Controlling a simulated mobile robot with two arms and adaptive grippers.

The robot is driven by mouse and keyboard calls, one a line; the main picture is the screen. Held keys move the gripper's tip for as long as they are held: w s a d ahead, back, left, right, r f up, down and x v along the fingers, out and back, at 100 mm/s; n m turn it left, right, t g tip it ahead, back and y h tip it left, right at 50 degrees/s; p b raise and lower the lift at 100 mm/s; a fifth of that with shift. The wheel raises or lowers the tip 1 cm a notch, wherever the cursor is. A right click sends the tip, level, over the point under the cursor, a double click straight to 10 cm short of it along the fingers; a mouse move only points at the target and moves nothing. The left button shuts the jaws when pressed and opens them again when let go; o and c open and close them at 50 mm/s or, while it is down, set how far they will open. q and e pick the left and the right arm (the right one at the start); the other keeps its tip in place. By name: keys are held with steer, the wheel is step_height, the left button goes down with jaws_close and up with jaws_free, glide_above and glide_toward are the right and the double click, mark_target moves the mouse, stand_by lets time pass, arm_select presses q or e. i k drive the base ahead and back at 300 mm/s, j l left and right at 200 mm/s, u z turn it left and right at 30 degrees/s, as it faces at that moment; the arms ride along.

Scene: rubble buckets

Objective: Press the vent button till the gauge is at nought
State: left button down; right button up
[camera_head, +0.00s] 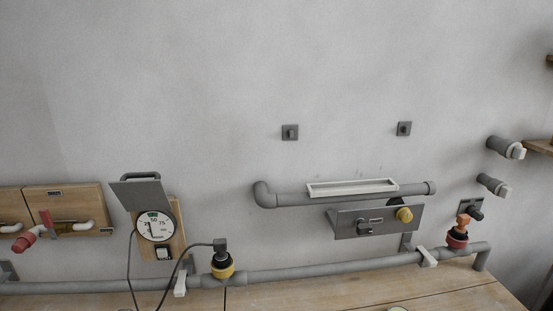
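A round white gauge (155,226) with a black rim is mounted on a wooden board at the left of the wall. Its dial has numbers around 25, 50 and 75 and a small green patch at the top. The needle is too small to read surely. A small white rocker or button in a dark frame (163,253) sits just below the gauge; any label on it is not readable. A grey flap (142,194) stands raised above the gauge. Neither of my grippers shows in the view.
A grey pipe (320,269) runs low along the wall above a wooden bench (370,298). A black cable hangs by the gauge from a yellow-collared fitting (222,264). A grey panel with a yellow knob (404,215) is at right. A red-handled valve (28,240) is at far left.

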mark_target(161, 252)
steer(key=j+u, duration=0.15)
steer(key=j, duration=0.3)
steer(key=i+j+u, duration=0.15)
steer(key=j, duration=0.25)
steer(key=j+u, duration=0.15)
steer(key=j, duration=0.3)
